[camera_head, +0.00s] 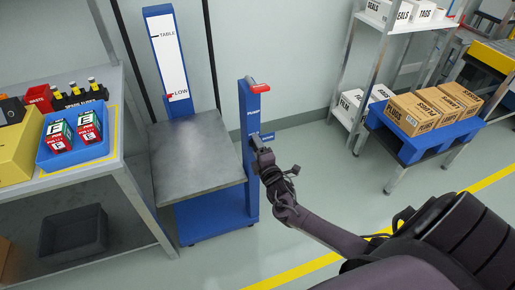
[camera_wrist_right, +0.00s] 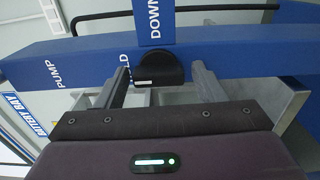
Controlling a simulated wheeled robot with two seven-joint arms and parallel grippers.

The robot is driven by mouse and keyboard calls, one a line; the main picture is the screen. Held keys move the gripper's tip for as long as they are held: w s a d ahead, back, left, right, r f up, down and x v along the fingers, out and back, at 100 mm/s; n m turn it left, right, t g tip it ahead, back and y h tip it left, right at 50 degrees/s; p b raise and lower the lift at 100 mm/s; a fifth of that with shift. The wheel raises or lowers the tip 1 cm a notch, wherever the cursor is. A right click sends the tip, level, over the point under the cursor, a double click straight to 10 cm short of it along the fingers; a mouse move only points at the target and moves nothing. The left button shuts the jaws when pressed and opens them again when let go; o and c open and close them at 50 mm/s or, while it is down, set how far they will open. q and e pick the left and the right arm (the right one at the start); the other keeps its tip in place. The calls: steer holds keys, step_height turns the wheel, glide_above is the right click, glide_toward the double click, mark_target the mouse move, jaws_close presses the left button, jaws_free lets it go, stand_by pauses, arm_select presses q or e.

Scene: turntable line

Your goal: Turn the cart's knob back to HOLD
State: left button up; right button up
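The blue cart has a grey top plate (camera_head: 195,155) and a blue post (camera_head: 249,120) on its right side, where my right gripper (camera_head: 258,146) is. In the right wrist view the black knob (camera_wrist_right: 159,66) sits on the blue panel (camera_wrist_right: 225,64), with a white mark low on its left part. The panel reads PUMP at left, DOWN above, and a partly hidden word ending in LD beside the knob. My right gripper (camera_wrist_right: 163,72) is open, its fingers on either side of the knob; contact cannot be told. My left gripper is out of view.
A steel table (camera_head: 125,165) with a blue bin (camera_head: 72,155) of boxes stands left of the cart. Cartons (camera_head: 408,115) sit on a blue stand (camera_head: 440,135) at right. Floor right of the cart is clear.

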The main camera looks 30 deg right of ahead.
steer(key=shift+o, duration=0.3)
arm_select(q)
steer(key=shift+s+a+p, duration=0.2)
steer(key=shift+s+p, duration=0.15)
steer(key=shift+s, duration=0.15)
arm_select(e)
steer(key=v, duration=0.7)
steer(key=shift+s, duration=0.4)
steer(key=shift+a+f, duration=0.1)
